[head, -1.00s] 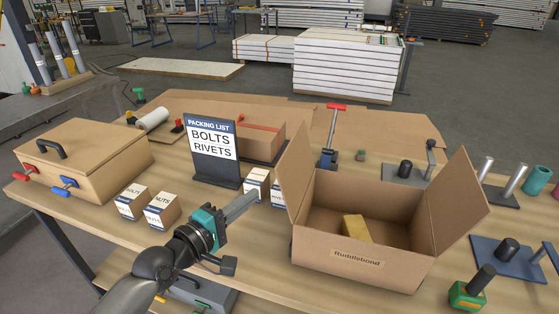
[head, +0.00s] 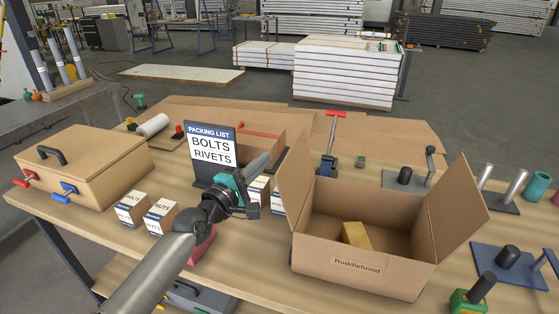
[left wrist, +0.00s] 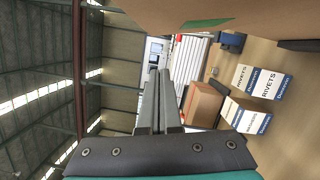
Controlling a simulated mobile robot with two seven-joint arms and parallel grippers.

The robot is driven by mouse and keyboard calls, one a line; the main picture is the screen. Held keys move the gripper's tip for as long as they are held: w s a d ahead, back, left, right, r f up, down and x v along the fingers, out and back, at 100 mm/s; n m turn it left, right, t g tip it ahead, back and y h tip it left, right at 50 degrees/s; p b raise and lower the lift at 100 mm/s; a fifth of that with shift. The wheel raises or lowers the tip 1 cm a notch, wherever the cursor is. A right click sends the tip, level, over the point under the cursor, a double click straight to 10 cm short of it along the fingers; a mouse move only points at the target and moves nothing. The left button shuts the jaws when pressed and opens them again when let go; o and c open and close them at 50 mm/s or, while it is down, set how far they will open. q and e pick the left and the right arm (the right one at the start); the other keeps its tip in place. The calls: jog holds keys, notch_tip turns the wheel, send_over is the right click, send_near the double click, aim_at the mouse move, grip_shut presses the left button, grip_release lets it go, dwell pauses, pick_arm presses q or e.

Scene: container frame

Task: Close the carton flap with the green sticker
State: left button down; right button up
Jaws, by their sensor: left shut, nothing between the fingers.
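The open cardboard carton (head: 310,255), marked Ruddlebond, stands on the right half of the bench with a yellow block (head: 355,234) inside. Its left flap (head: 295,172) and right flap (head: 455,192) both stand up and lean outward. In the left wrist view a green sticker (left wrist: 207,22) shows on a cardboard surface (left wrist: 265,15) at the top, which looks like the outer face of the left flap. The sticker is hidden in the head view. My left gripper (head: 264,161) is shut and empty, just left of the left flap; contact is not visible. My right gripper is out of view.
A packing list sign (head: 212,150) stands behind my left arm. Small labelled boxes (head: 160,216) sit near it, some partly hidden by my gripper. A closed carton (head: 85,165) is at the left. A red-handled clamp (head: 333,140) stands behind the open carton.

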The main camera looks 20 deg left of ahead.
aim_at(298, 175)
pick_arm(q)
jog(key=shift+w+d+r+p, duration=0.1)
jog(key=shift+d+r+p, duration=0.2)
jog(key=shift+d, duration=0.4)
jog(key=shift+w+d+r+p, duration=0.15)
jog(key=shift+d+p, duration=0.25)
jog(key=shift+d, duration=0.25)
jog(key=shift+w+d+r+p, duration=0.1)
jog(key=shift+d+p, duration=0.25)
jog(key=shift+d, duration=0.35)
